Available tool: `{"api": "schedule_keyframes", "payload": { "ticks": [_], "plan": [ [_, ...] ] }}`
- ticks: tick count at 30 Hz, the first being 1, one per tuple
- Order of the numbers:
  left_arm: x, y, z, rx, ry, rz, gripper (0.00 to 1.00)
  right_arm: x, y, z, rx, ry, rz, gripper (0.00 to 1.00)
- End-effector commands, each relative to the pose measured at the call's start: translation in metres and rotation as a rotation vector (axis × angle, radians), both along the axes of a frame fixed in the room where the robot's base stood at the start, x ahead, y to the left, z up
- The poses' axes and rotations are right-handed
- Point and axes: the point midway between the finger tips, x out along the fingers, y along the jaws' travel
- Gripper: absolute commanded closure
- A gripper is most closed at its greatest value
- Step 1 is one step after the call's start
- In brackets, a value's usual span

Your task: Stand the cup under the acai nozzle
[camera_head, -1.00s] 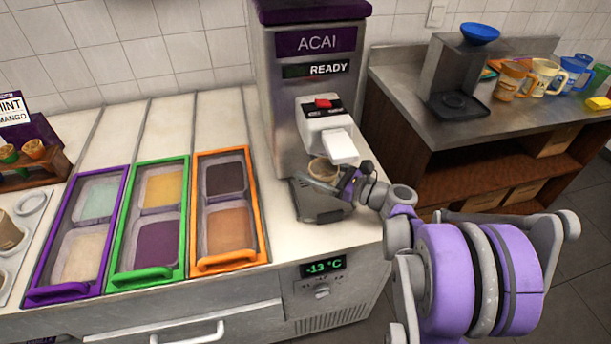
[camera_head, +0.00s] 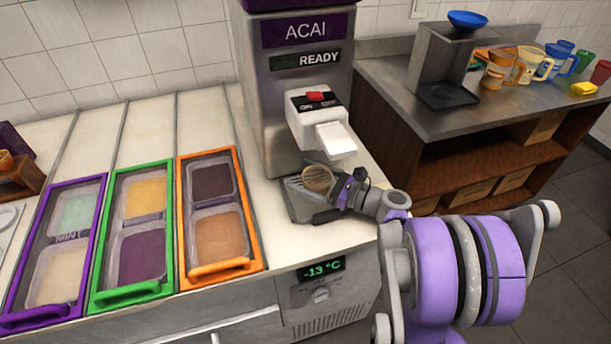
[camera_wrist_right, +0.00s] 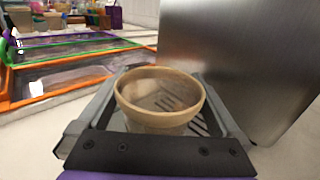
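The tan cup (camera_head: 318,179) is upright on the slotted drip tray (camera_head: 296,207) below the white acai nozzle (camera_head: 335,140). In the right wrist view the cup (camera_wrist_right: 160,100) stands between my fingers, with its round mouth up and the tray's slots (camera_wrist_right: 198,124) around it. My right gripper (camera_head: 342,195) comes from the front right. Its dark fingertips are spread apart at the cup, with a gap beside the cup's body. The cup's far side and base are partly hidden. My left gripper is not in view.
The acai machine (camera_head: 293,100) rises behind the tray and reads READY. Purple, green and orange framed topping bins (camera_head: 220,267) lie to the left. A side counter (camera_head: 400,85) at the right holds mugs and a grey machine with a blue bowl (camera_head: 468,20).

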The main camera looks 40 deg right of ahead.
Motion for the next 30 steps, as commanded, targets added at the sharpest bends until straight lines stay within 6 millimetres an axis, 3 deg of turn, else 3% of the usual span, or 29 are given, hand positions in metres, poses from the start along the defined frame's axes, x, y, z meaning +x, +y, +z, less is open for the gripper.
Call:
{"api": "schedule_keyframes", "payload": {
  "ticks": [8,21,30],
  "plan": [
    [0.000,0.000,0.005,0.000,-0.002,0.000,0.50,-0.003,-0.003,0.006,0.000,0.000,-0.003,0.00],
    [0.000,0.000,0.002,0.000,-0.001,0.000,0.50,-0.083,-0.044,0.005,-0.001,0.000,-0.005,0.00],
    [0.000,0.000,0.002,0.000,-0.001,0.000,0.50,-0.106,-0.055,0.005,0.000,0.000,-0.001,0.00]
  ]
}}
